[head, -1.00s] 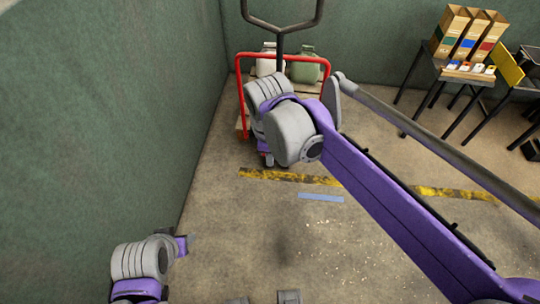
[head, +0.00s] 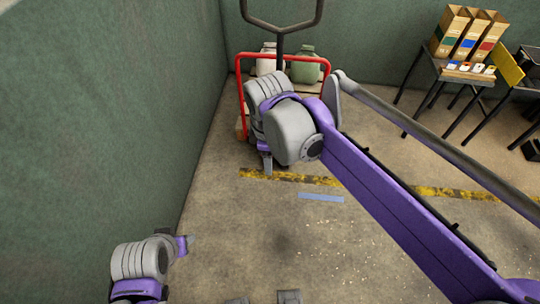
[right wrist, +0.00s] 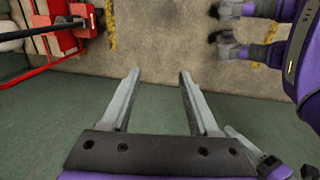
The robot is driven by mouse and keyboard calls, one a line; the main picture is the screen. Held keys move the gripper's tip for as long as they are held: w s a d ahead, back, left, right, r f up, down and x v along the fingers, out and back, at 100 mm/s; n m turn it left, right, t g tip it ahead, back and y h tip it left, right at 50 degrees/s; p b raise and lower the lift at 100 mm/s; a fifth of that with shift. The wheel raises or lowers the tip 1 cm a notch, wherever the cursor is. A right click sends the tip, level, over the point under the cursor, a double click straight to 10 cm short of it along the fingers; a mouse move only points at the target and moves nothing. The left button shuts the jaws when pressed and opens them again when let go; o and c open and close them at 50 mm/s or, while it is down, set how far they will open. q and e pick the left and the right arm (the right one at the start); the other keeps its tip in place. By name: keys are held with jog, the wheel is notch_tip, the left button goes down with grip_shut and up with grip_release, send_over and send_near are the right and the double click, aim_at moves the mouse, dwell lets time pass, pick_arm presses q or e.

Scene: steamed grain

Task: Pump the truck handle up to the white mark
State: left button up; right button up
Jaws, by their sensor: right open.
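The truck's dark handle (head: 281,42) stands up at the top of the head view, with a wide loop cut off by the upper edge. The red truck frame (head: 240,90) is below it. In the right wrist view, the dark handle shaft (right wrist: 45,29) runs across the upper left to the red truck body (right wrist: 84,18). My right gripper (right wrist: 159,75) is open and empty, right of the shaft and apart from it. In the head view my right arm hides part of the truck. My left gripper (head: 188,240) is low at the left, its jaws unclear. I cannot make out a white mark.
A white sack (head: 266,60) and a green sack (head: 306,68) are on the truck. A green wall (head: 90,130) closes the left side. Tables with paper bags (head: 470,35) stand at the back right. The floor (head: 250,235) is clear, with yellow-black tape (head: 265,175).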

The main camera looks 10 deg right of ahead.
notch_tip(320, 180, up, 10)
jog(key=s, duration=0.1)
jog(key=shift+a+r+p, duration=0.15)
jog(key=shift+r+p, duration=0.1)
jog(key=shift+p, duration=0.15)
